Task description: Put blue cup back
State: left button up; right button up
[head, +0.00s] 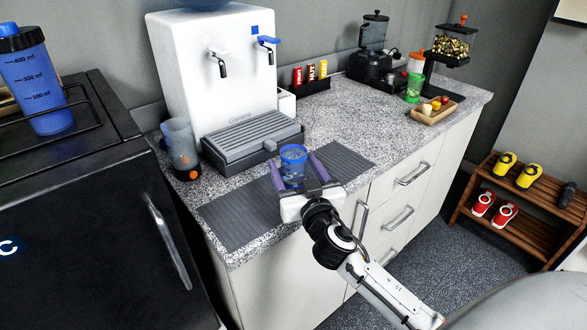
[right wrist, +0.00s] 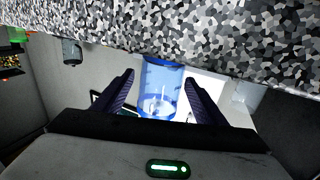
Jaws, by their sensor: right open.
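The blue cup (head: 292,156), see-through with a darker blue rim, stands upright on the dark ribbed mat on the counter, in front of the water dispenser. My right gripper (head: 298,172) is open, with one finger on each side of the cup. The right wrist view shows the cup (right wrist: 160,88) between the two spread fingers (right wrist: 160,92), with a gap visible on both sides. The gripper palm hides part of the cup's base in the head view. My left gripper is not in view.
The water dispenser (head: 213,60) with its drip tray (head: 252,138) stands behind the cup. A clear grey tumbler (head: 180,148) is left of the tray. The ribbed mat (head: 240,212) is bare at both ends. A blue shaker bottle (head: 38,85) stands on the black fridge (head: 85,215).

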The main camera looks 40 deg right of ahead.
jog(key=shift+w, duration=0.1)
jog(key=c, duration=1.2)
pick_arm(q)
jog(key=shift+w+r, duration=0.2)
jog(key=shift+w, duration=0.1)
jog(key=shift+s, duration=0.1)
pick_arm(e)
jog(key=shift+r, duration=0.1)
